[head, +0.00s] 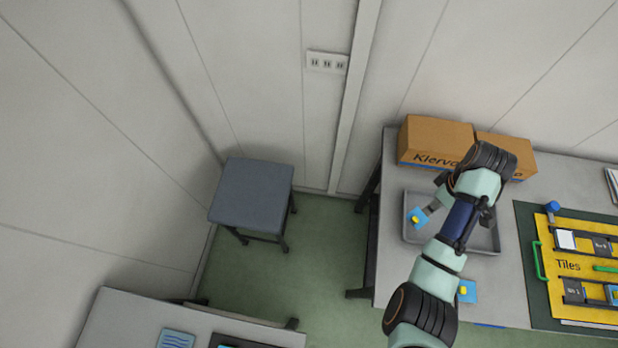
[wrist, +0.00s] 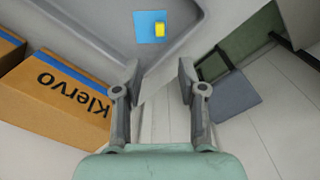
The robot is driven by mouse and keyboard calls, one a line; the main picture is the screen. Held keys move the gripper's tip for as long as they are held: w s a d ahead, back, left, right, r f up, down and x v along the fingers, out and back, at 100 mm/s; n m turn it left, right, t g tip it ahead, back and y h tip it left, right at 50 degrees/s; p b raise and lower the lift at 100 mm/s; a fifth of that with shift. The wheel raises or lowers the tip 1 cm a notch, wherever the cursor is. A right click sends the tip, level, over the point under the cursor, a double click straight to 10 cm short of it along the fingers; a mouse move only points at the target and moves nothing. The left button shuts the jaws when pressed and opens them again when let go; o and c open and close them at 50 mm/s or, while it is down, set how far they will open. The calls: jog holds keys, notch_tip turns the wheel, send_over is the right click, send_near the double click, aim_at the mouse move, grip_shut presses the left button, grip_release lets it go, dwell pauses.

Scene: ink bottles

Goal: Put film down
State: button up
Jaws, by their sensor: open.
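A blue square film with a yellow tab (head: 418,218) lies in the left part of the grey tray (head: 490,250). It also shows in the wrist view (wrist: 143,30), flat inside the tray near a corner. My gripper (wrist: 160,80) is open and empty, its two fingers apart, with the film beyond the fingertips. In the head view my arm covers the middle of the tray. A second blue piece with a yellow tab (head: 466,292) is on the table near its front edge, partly beside my arm.
Cardboard boxes (head: 430,140) marked Klervo stand behind the tray. A yellow Tiles board (head: 568,265) on a dark green mat (head: 530,250) lies to the right. A grey stool (head: 252,192) stands on the floor to the left, with open floor between.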

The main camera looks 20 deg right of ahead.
jog(key=w+a+r+m+t+h, duration=0.1)
jog(key=w+a+r+t, duration=0.25)
jog(key=a, duration=0.55)
jog(key=w+a+r+t, duration=0.25)
jog(key=w+a, duration=0.25)
jog(key=a, duration=0.4)
jog(key=w+a+r+m+t+h, duration=0.15)
jog(key=w+a+r, duration=0.25)
jog(key=a, duration=0.5)
jog(key=s+a+r+t+y, duration=0.1)
jog(key=s+a+r+t, duration=0.1)
jog(key=a+r, duration=0.2)
jog(key=s+a+r+t+y, duration=0.1)
jog(key=s+a+r+t, duration=0.1)
jog(key=a+r, duration=0.3)
jog(key=a+m+t, duration=0.1)
jog(key=a, duration=0.3)
jog(key=shift+s+a+r, duration=0.15)
jog(key=shift+s+r, duration=0.1)
jog(key=shift+s, duration=0.1)
jog(key=shift+y, duration=0.25)
notch_tip(320, 180, up, 21)
jog(key=p, duration=2.1)
